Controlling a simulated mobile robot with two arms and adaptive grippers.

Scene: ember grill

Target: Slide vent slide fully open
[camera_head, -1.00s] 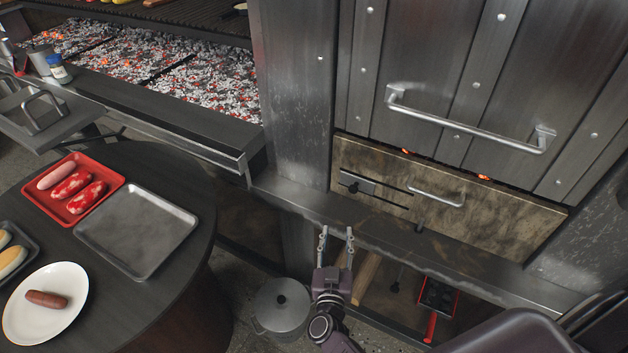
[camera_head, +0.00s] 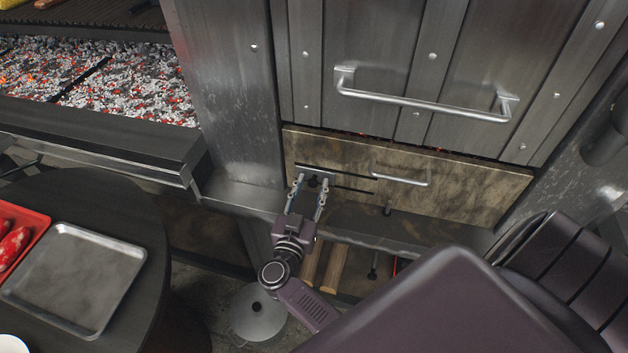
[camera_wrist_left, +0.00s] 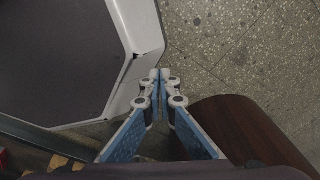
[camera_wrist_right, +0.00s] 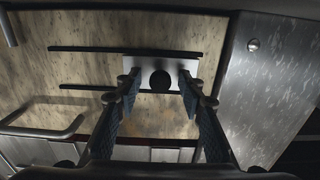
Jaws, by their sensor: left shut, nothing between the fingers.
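The vent slide is a small metal plate with a dark round knob, on the mottled tan panel below the big metal door. In the right wrist view the vent slide (camera_wrist_right: 140,66) sits at the right end of two dark slots. In the head view the vent slide (camera_head: 318,173) is at the slots' left end, partly hidden by my gripper. My right gripper (camera_head: 312,181) is open, its fingers on either side of the knob (camera_wrist_right: 160,81); I cannot tell whether they touch it. My left gripper (camera_wrist_left: 161,76) is shut and empty, away from the panel.
A bar handle (camera_head: 401,179) is right of the slots. A ledge (camera_head: 350,220) runs below the panel, and a lidded pot (camera_head: 258,318) stands on the floor. A round table (camera_head: 130,205) with a metal tray (camera_head: 133,285) is at left, below glowing coals (camera_head: 110,90).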

